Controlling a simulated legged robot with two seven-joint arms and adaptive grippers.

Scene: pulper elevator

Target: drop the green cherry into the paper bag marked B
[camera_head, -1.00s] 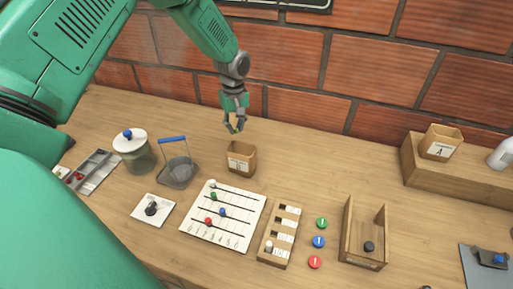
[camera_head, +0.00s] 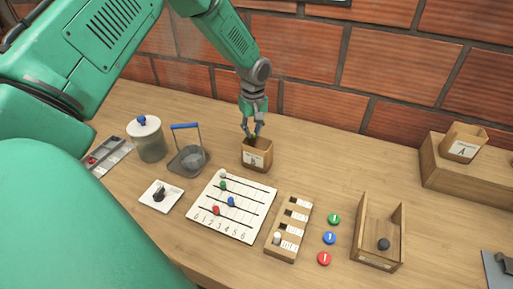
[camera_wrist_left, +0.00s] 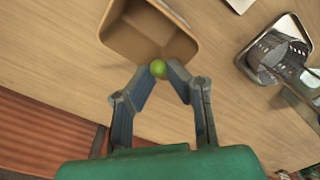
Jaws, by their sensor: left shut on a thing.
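The green cherry (camera_wrist_left: 158,69) is between the fingertips of my left gripper (camera_wrist_left: 158,72) in the left wrist view. My left gripper (camera_head: 254,135) is shut on it, just above the rim of the paper bag marked B (camera_head: 257,158) in the head view. In the left wrist view the open mouth of bag B (camera_wrist_left: 150,30) lies just beyond the fingertips, and its visible inside is empty. In the head view the cherry is small and mostly hidden by the fingers. My right gripper is not in view.
A wire basket with a blue handle (camera_head: 188,158) and a lidded glass jar (camera_head: 148,142) stand left of bag B. A white slider board (camera_head: 232,208) lies in front. A bag marked A (camera_head: 462,143) stands on a wooden block (camera_head: 448,172) at right. The brick wall (camera_head: 400,75) is behind.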

